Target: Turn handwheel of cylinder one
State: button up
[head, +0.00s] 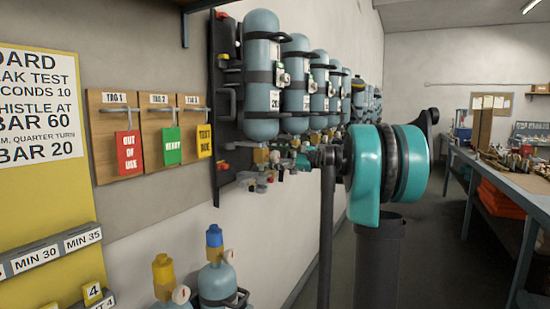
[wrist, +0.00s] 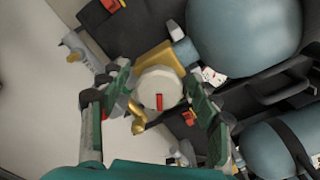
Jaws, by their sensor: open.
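In the head view, cylinder one appears to be the nearest pale blue cylinder (head: 262,75), hung valve-down on a dark wall rack. In the wrist view, a large pale blue cylinder (wrist: 245,35) fills the upper right, with a brass valve below it. A whitish round knob with a red mark, apparently the handwheel (wrist: 152,84), sits on that valve. My gripper (wrist: 157,88) is open, its green fingers on either side of the knob. A gap seems to show on the right; contact on the left is unclear.
More cylinders (head: 297,75) hang close together along the wall. Three tagged boards (head: 160,130) are left of the rack. Two cylinders with yellow and blue tops (head: 215,285) stand below. A workbench (head: 500,180) is at the right, with open floor before it.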

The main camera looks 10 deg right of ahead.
jog(key=shift+s+d, duration=0.1)
jog(key=shift+d, duration=0.05)
jog(key=v, duration=1.1)
jog(key=shift+s+d, duration=0.2)
jog(key=shift+d, duration=0.05)
dwell(6.5)
